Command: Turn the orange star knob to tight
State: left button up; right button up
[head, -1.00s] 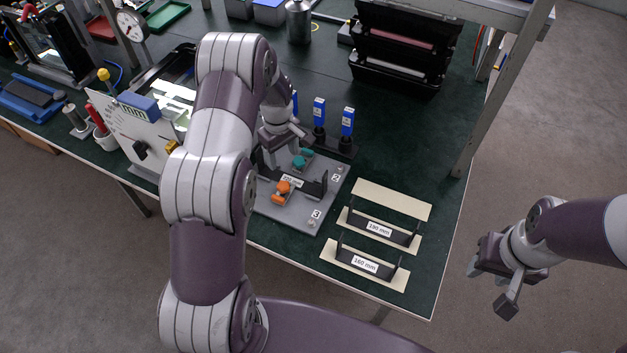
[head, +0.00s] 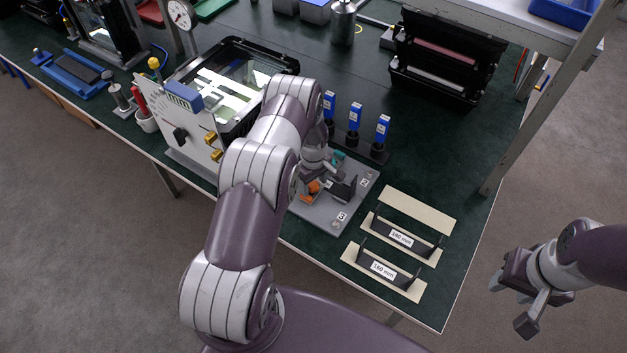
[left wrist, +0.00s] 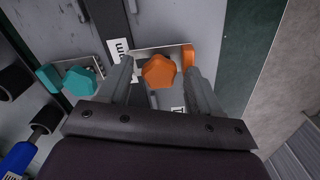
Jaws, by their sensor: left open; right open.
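The orange star knob (left wrist: 159,71) sits between the two open fingers of my left gripper (left wrist: 160,85) in the left wrist view, with a gap on each side. In the head view the orange knob (head: 312,188) shows just beside my left gripper (head: 318,176), partly covered by it. A teal star knob (left wrist: 79,81) lies to the left in the left wrist view; it is mostly hidden in the head view. Both knobs are on a grey plate (head: 355,195). My right gripper (head: 528,292) is open and empty, off the table's right edge.
Blue-topped tools (head: 354,118) stand in a black rack behind the plate. Two labelled brackets (head: 402,237) lie to the plate's right. A white panel (head: 195,125) with yellow and black parts stands to the left.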

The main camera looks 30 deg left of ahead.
pick_arm(q)
jog(key=c, duration=1)
jog(key=shift+c, duration=0.2)
